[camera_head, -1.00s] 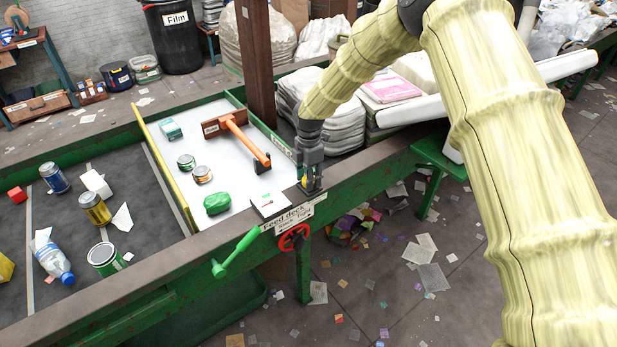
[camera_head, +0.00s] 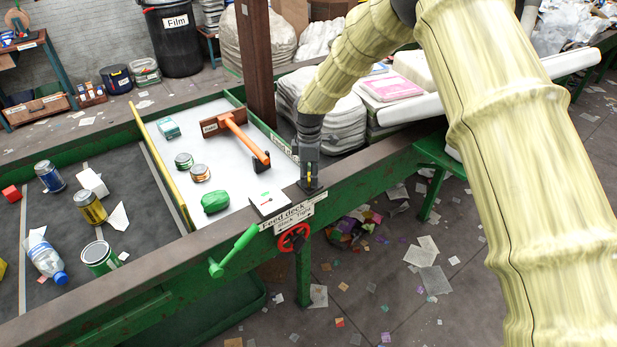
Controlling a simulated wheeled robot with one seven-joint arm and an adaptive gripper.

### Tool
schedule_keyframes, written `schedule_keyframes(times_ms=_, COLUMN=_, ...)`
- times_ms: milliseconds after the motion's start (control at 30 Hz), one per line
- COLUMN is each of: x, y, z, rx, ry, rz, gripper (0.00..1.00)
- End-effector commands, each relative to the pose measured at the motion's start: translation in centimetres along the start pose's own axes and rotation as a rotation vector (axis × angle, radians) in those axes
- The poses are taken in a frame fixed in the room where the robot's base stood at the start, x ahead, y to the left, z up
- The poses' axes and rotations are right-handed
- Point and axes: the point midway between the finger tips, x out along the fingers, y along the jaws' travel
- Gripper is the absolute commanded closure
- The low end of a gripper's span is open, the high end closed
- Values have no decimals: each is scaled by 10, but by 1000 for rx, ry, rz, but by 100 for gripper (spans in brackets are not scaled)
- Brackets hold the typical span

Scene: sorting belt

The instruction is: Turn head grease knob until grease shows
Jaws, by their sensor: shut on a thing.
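My gripper (camera_head: 309,188) points straight down at the rim of the green belt frame, at the near right corner of the white feed deck. It is shut on the head grease knob, which its fingers and body hide almost wholly. I cannot see any grease around it. Just left of the gripper, a small white dial plate (camera_head: 268,201) with a needle and red and green marks sits on the rim.
A red handwheel (camera_head: 293,238) and a green crank (camera_head: 234,252) stick out below the rim. A dark belt with cans and a bottle (camera_head: 46,259) is at left.

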Motion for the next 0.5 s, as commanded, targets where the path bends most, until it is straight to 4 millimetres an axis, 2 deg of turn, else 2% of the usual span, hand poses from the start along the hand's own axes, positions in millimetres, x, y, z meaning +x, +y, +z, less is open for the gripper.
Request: schedule_keyframes(times_ms=500, x=0, y=-1, z=1, rx=61, ry=-2, rz=-2, gripper=85)
